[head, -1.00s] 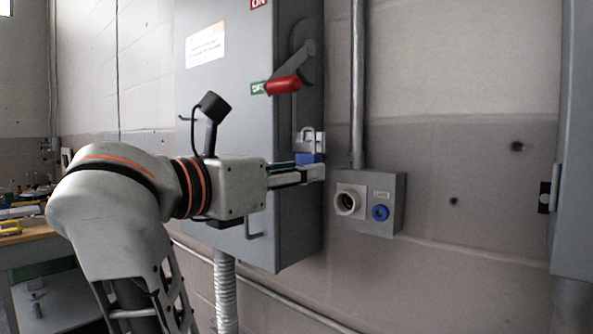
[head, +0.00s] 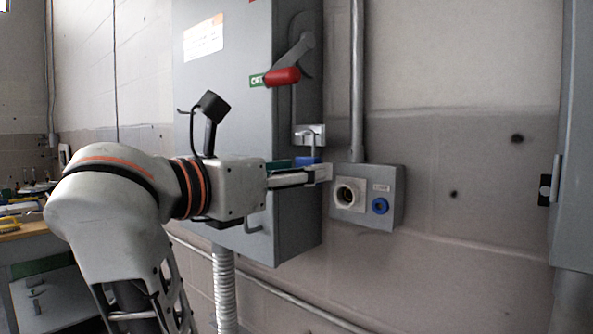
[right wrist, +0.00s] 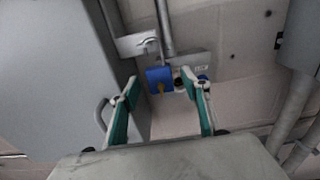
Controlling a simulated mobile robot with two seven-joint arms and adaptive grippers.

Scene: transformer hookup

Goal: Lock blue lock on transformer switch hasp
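The blue lock (head: 308,160) is at the hasp (head: 309,133) on the right side of the grey switch box. In the right wrist view the blue lock (right wrist: 159,80) hangs below the hasp plate (right wrist: 138,44), its shackle up at the plate and a brass-coloured part low on its body. I cannot tell whether the shackle is shut. My right gripper (head: 322,170) is at the lock in the head view, its near finger partly hiding the body. The right wrist view shows its teal-padded fingers (right wrist: 163,101) spread apart, with the lock beyond and between them, not clamped. My left gripper is out of view.
The red switch handle (head: 281,77) sits beside a green label. A small grey outlet box (head: 397,190) and a vertical conduit (head: 357,80) are close right of the lock. A workbench (head: 25,230) with tools stands at far left.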

